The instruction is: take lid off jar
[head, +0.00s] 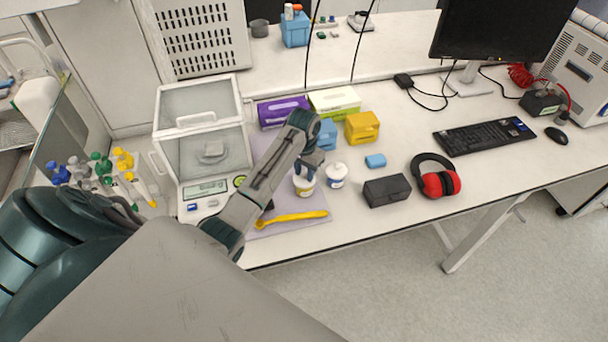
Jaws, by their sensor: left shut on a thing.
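Two small white jars with labels stand on the grey mat (318,227). The left jar (303,187) is directly below my left gripper (308,170), which reaches down from above and is shut on the jar's white lid. The fingers and wrist hide much of the lid, and I cannot tell whether it is apart from the jar. The other jar (336,178) stands just to the right, with a white lid on it. My right gripper is not in view.
A balance (205,205) with a glass box stands left. A yellow wrench-like tool (292,219) lies in front of the jars. A dark box (387,191), red earmuffs (438,183) and a keyboard (485,136) lie right. Purple (283,112) and yellow (362,127) boxes stand behind.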

